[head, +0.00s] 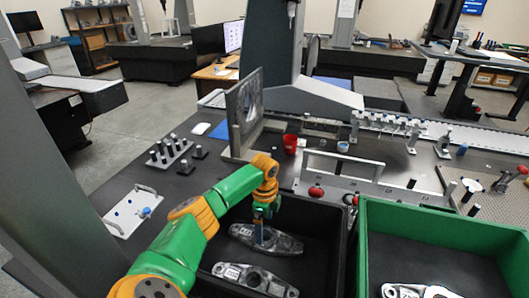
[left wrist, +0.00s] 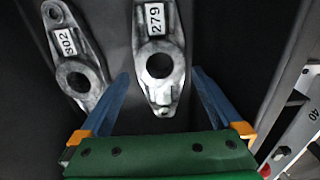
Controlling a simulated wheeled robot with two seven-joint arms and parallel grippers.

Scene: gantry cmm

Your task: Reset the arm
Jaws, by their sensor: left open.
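My left gripper (head: 262,226) is open and points down into the black bin (head: 318,262), at a grey metal arm part (head: 284,242). In the left wrist view, my blue fingers (left wrist: 160,76) stand apart on either side of the part labelled 279 (left wrist: 172,45), with its round hole between them. Whether they touch it I cannot tell. My right gripper is not in view.
A green bin (head: 440,221) at the right holds another metal part (head: 405,291). Behind the black bin stand a metal frame fixture (head: 345,168), a red cup (head: 290,143) and an upright plate (head: 244,108). A white plate (head: 128,211) lies left of my arm.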

